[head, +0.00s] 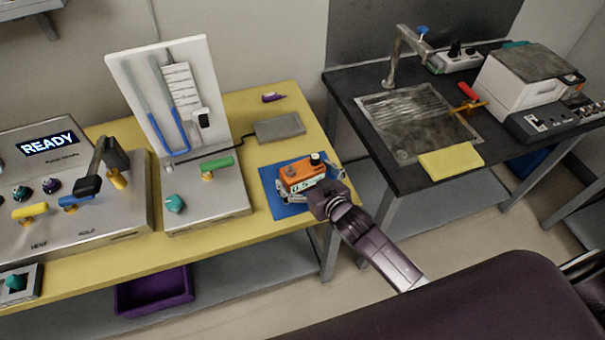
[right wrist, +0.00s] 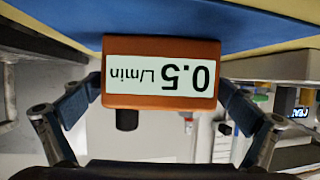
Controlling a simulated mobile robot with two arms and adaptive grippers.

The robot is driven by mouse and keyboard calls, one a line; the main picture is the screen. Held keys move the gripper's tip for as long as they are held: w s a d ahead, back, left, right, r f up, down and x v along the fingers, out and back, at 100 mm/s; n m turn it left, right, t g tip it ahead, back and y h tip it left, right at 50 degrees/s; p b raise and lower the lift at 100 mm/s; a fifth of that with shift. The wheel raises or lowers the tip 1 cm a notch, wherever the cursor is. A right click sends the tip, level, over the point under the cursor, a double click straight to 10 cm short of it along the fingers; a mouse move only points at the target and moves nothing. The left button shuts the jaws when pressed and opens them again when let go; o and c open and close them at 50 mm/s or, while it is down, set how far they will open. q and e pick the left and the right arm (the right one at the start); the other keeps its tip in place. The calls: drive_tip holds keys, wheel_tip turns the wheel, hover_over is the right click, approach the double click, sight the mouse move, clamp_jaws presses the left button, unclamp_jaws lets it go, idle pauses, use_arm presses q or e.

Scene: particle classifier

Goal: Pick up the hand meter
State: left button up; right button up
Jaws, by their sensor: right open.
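The hand meter (head: 296,172) is a small orange box with a black knob on top and a white label. It stands on a blue mat (head: 268,194) at the right end of the yellow bench. In the right wrist view the meter (right wrist: 160,46) appears upside down, its label reading 0.5 L/min. My right gripper (head: 311,186) is open, with one finger on each side of the meter. In the right wrist view the blue finger pads are close to its sides; I cannot tell whether they touch. My left gripper is not in view.
A grey flat pad (head: 280,127) lies behind the mat, and a panel with a green handle (head: 217,164) stands to its left. A dark sink table (head: 400,180) with a yellow cloth (head: 451,162) is at right. A purple bin (head: 153,291) sits on the lower shelf.

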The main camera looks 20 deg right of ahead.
drive_tip(key=shift+w+f, duration=0.15)
drive_tip(key=shift+w, duration=0.1)
drive_tip(key=shift+s, duration=0.1)
drive_tip(key=c, duration=1.3)
drive_tip(key=shift+c, duration=0.5)
drive_tip(key=shift+r, duration=0.2)
